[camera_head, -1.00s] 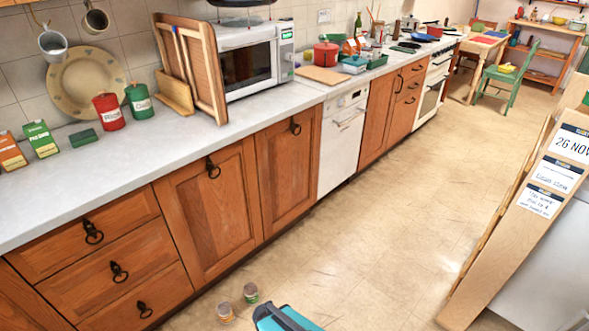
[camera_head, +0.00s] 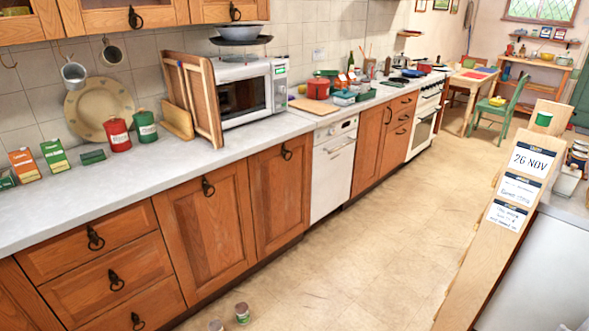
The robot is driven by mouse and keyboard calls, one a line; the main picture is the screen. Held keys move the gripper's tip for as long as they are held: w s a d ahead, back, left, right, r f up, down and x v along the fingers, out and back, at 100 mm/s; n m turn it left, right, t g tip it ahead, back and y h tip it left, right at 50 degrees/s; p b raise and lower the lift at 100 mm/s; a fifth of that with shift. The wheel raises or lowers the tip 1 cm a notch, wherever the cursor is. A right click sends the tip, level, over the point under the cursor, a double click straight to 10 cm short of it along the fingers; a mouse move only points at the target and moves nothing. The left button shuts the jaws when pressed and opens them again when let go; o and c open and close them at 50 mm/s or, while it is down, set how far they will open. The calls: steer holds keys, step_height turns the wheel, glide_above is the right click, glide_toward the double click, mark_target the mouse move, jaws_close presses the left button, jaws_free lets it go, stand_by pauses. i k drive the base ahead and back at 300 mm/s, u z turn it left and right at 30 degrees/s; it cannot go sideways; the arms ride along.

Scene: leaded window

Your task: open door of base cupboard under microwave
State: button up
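The white microwave (camera_head: 246,93) stands on the grey counter, with a wooden rack at its left side. Below it is a closed wooden cupboard door (camera_head: 281,200) with a dark ring handle (camera_head: 286,153) near its top. A second closed cupboard door (camera_head: 205,232) is just left of it, with its own ring handle (camera_head: 208,188).
Drawers (camera_head: 116,280) lie left of the doors, and a white dishwasher (camera_head: 334,171) lies right. A wooden panel with notices (camera_head: 508,199) stands at right. The floor (camera_head: 370,250) between is clear.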

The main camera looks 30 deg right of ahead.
mark_target(280, 175)
steer(key=k, duration=0.2)
steer(key=u, duration=0.55)
steer(key=i, duration=1.15)
steer(key=z, duration=0.05)
